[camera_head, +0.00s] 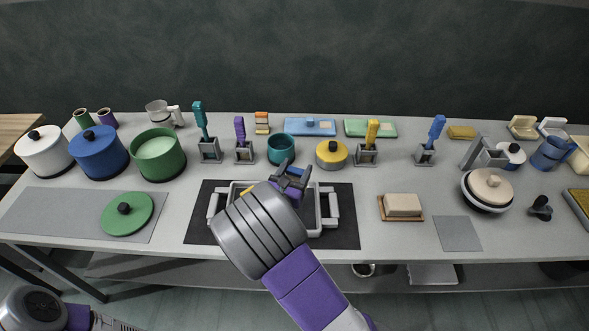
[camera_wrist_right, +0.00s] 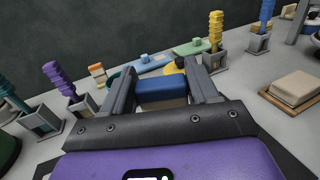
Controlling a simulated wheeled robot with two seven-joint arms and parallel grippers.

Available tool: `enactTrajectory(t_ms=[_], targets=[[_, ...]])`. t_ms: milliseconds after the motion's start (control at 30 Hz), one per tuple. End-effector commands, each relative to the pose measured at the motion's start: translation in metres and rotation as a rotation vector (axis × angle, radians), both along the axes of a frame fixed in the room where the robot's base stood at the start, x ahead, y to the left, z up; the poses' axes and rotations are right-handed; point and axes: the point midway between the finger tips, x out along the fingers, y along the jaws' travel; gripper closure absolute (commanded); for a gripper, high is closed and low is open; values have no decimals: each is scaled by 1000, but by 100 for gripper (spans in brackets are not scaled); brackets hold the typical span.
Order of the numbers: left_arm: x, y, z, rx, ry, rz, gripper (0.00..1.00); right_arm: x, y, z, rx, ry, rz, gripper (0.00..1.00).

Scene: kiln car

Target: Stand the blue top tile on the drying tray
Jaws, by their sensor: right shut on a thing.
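My right gripper (camera_head: 292,180) is above a grey two-handled tray (camera_head: 333,209) on a black mat, in the middle of the worktop. In the right wrist view, the gripper (camera_wrist_right: 163,88) is shut on the blue tile (camera_wrist_right: 162,87), which lies between its two fingers. A paler surface shows just under the tile; I cannot tell if they touch. In the head view, my arm hides most of the tray's inside and the tile. My left arm shows at the lower left; its gripper is out of view.
The black mat (camera_head: 202,225) lies under the tray. A green lid (camera_head: 127,214) is to the left. A cream block on a wooden board (camera_head: 402,206) and a grey square (camera_head: 457,233) are to the right. Pots, a teal cup (camera_head: 281,149) and several tool holders stand behind.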

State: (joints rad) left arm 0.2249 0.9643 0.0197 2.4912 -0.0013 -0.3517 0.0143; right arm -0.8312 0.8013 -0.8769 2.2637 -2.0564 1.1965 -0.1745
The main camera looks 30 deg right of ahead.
Motion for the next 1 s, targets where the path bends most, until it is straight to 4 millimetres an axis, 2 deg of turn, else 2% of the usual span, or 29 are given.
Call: enactTrajectory(t_ms=[233,1000], targets=[[0,0,4,0,-1,0,57,0,1,0,-1,-1,-1,98],[0,0,-51,0,-1,0,57,0,1,-73,-1,-2,0,98]])
